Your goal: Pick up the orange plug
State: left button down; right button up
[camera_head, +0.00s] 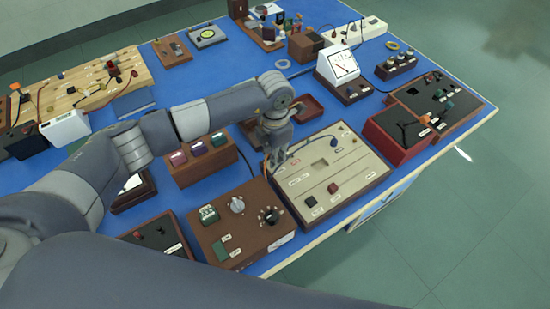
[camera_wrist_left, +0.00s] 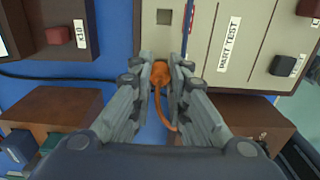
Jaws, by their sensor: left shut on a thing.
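The orange plug (camera_wrist_left: 160,73) is between the fingertips of my left gripper (camera_wrist_left: 161,66) in the left wrist view. Its orange cable (camera_wrist_left: 163,112) hangs back between the fingers. The gripper is shut on the plug, over the left part of the beige panel box (camera_wrist_left: 201,22). In the head view my left gripper (camera_head: 275,153) points down at the left edge of that box (camera_head: 352,190), and the held plug cannot be made out. Whether the plug touches the box is unclear. My right gripper is not in view.
A brown box with knobs (camera_head: 238,228) stands in front, and a wooden block with coloured modules (camera_head: 207,160) stands left. Red-brown boxes (camera_head: 400,137) and a white meter (camera_head: 338,66) stand right and behind. Blue bench top (camera_head: 235,90) is free behind my arm.

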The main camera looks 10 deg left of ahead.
pick_arm(q)
jog(key=shift+s+d+r+b, duration=0.15)
jog(key=shift+d+r+b, duration=0.05)
jog(key=shift+r+b, duration=0.2)
jog(key=shift+s+d+r+b, duration=0.15)
jog(key=shift+d+r+b, duration=0.1)
jog(key=shift+r, duration=0.2)
jog(key=s+d+b, duration=0.1)
jog(key=s+d, duration=0.2)
jog(key=s+d+r+b, duration=0.1)
jog(key=s+d+b, duration=0.1)
jog(key=s+d, duration=0.1)
jog(key=s+d+b, duration=0.1)
jog(key=s+d, duration=0.3)
jog(key=shift+s+r, duration=0.1)
jog(key=shift+r, duration=0.15)
jog(key=shift+s+d+r, duration=0.25)
jog(key=shift+r, duration=0.05)
notch_tip(320, 180, up, 3)
jog(key=shift+a+f, duration=0.1)
jog(key=shift+f, duration=0.1)
